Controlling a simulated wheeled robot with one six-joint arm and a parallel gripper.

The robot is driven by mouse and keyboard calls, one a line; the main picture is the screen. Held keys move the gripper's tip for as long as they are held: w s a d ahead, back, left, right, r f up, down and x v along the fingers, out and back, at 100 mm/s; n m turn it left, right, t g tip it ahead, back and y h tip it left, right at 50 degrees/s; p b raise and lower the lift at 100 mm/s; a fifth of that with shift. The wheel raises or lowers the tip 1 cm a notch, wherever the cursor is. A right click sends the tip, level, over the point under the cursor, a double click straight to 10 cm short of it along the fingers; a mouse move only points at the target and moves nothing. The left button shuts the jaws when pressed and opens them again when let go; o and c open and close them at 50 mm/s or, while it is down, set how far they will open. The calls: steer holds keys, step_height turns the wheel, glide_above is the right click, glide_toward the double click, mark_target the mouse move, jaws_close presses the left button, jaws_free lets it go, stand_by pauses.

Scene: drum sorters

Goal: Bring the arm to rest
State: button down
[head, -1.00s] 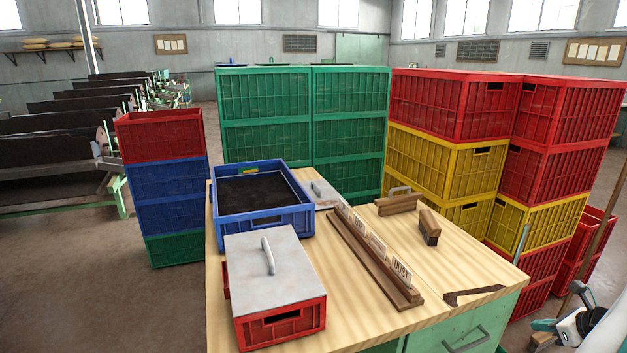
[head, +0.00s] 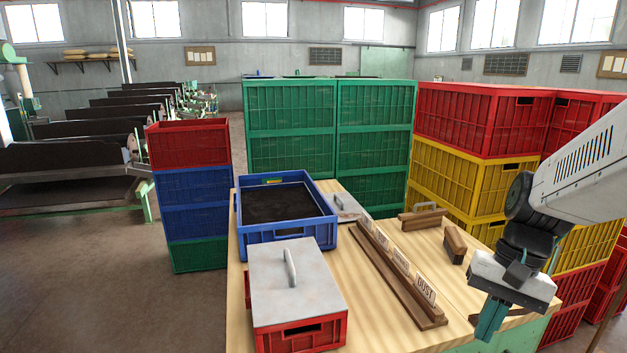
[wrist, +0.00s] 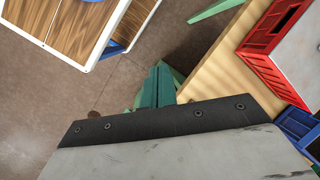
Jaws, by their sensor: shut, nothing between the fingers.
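My gripper (head: 488,322) hangs at the right of the head view, pointing down over the right front edge of the wooden-topped bench (head: 390,325). Its green fingers are together with nothing between them, and they also show in the wrist view (wrist: 155,88). My white forearm reaches in from the right edge. A dark curved tool on the bench is mostly hidden behind the gripper. The fingers look apart from the objects on the bench; their height above it is hard to tell.
On the bench are a red crate (head: 310,334) with a grey lid, a blue crate (head: 290,235) of dark material, a wooden card rack (head: 390,275) and a wooden block (head: 455,245). Stacked green (head: 290,120) and red-and-yellow crates (head: 450,175) stand behind.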

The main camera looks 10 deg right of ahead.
steer(key=s+a+r+n+t+h, duration=0.2)
steer(key=s+a+r+n+h, duration=0.1)
steer(key=a+r+n, duration=0.4)
steer(key=s+a+n, duration=0.1)
steer(key=a, duration=0.1)
steer(key=shift+s+a, duration=0.3)
steer(key=shift+a, duration=0.1)
stand_by(1.6)
